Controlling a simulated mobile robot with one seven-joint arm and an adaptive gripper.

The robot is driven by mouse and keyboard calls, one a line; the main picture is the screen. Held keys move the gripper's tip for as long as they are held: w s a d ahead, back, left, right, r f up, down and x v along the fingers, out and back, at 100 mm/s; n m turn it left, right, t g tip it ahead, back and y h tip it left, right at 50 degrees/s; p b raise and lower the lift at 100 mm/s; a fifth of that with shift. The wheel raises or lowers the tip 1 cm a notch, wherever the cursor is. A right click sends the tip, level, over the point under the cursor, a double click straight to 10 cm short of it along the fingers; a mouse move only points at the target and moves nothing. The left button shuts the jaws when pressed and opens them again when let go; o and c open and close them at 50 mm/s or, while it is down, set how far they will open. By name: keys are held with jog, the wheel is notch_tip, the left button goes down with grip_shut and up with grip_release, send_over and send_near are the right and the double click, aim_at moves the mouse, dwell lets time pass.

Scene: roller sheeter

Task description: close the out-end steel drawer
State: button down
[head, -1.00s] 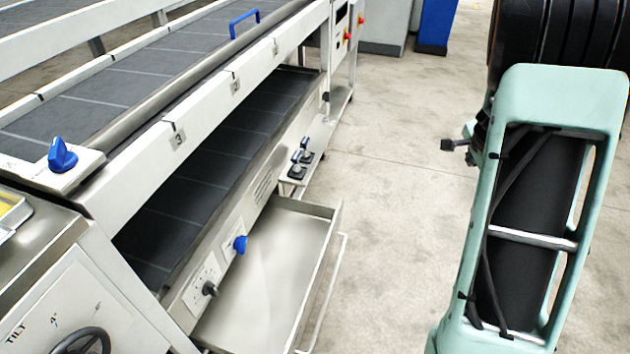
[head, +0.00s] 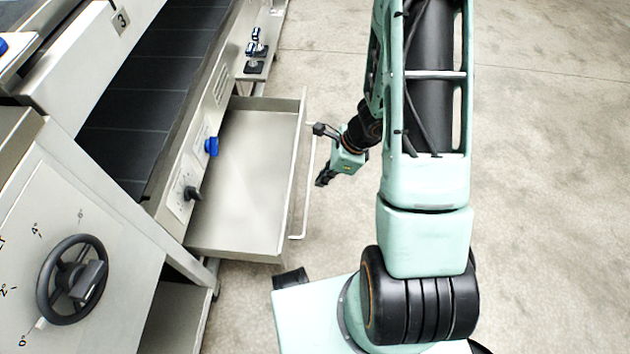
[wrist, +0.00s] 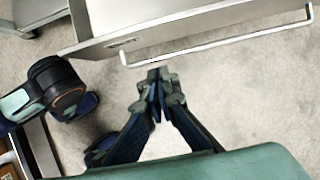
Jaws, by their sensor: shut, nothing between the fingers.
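The steel drawer (head: 240,190) is pulled out from the machine's lower side and looks empty inside. Its long bar handle (head: 306,190) runs along the front face. In the wrist view the drawer front (wrist: 150,38) and its bar handle (wrist: 215,42) cross the top. My gripper (head: 322,181) is just right of the handle in the head view, fingers pointing down toward the drawer side. In the wrist view my gripper (wrist: 157,75) is shut and empty, its tips just below the handle near its left end. A small gap seems to show between them.
A black handwheel (head: 72,280) is on the near panel at left. A blue knob (head: 211,146) and a black knob (head: 193,193) sit on the face above the drawer. Small clamps (head: 255,55) stand beyond it. Floor (head: 550,180) to the right is clear.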

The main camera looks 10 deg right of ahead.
aim_at(291, 199)
jog(key=w+a+f+b, duration=0.2)
jog(key=a+f+b, duration=0.1)
jog(key=a+f, duration=0.3)
jog(key=shift+a+f, duration=0.25)
jog(key=shift+f, duration=0.3)
jog(key=shift+w+a, duration=0.1)
